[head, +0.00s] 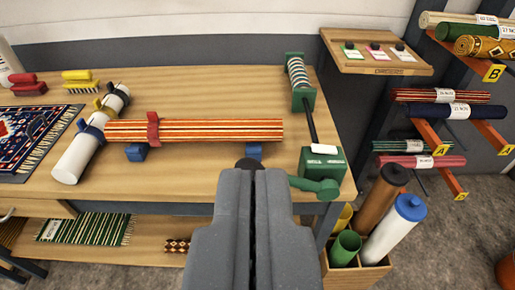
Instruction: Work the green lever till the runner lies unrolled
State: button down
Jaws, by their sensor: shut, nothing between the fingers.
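The runner (220,130), striped orange, red and cream, is a long narrow roll across two blue blocks (136,152) on the bench. A red strap or clamp (153,130) is around it near its left end. The green lever (318,186) sticks out leftward from a green housing (325,160) at the bench's right front. A black rod runs from this housing back to a green bracket with a coiled part (299,80). My gripper (252,175) is shut and empty, in front of the runner and left of the lever, apart from the lever. A dark round shape at its tips is unclear.
Brushes (80,80) and a patterned rug (35,135) lie further left. An orders board (375,55) and racks of rolls are right. A bin of tubes (360,272) stands below the bench's right end.

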jog(key=w+d+f+m+g+y+p, duration=0.1)
jog(key=w+f+p, duration=0.5)
jog(key=p, duration=0.7)
jog(key=w+d+f+m+g+y+p, duration=0.1)
jog(key=w+d+f+g+y+p, duration=0.1)
jog(key=w+d+f+g+p, duration=0.2)
jog(key=shift+w+d+f+g+y+p, duration=0.15)
jog(key=shift+w+f+g+y+p, duration=0.35)
jog(key=shift+w+f+p, duration=2.2)
jog(key=r+p, duration=0.2)
jog(key=p, duration=0.1)
jog(key=shift+w, duration=0.35)
